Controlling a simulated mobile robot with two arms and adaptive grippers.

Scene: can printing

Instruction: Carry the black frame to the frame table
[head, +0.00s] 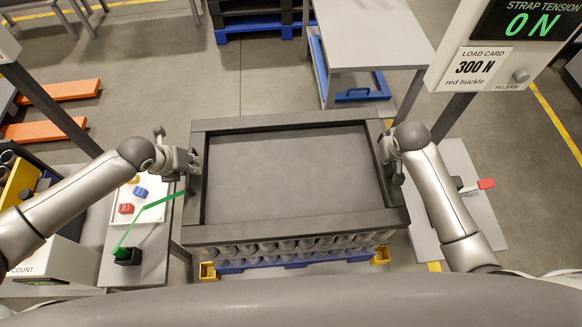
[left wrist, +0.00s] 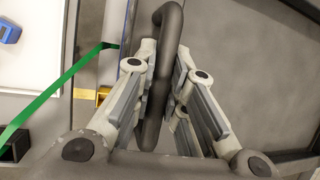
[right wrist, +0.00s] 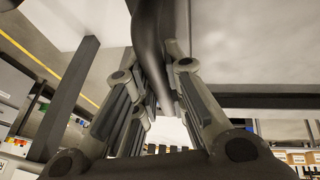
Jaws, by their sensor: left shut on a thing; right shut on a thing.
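The black frame (head: 295,231), a wide rectangle around a flat grey sheet (head: 290,175), is in the middle of the head view, over a stack of cans. I cannot tell if it touches the stack. My left gripper (head: 188,162) is shut on the handle at its left side; the dark handle bar (left wrist: 160,100) runs between the fingers in the left wrist view. My right gripper (head: 388,150) is shut on the right side handle, which shows between the fingers in the right wrist view (right wrist: 150,40). A grey table (head: 375,35) stands behind the frame; no label marks it as the frame table.
Several cans (head: 290,248) show under the frame's near edge, on a blue pallet (head: 300,263). A green strap (head: 150,206) runs close to the left gripper, by a side table with coloured buckles. A strap tension panel (head: 500,45) stands at right. Floor shows behind the frame.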

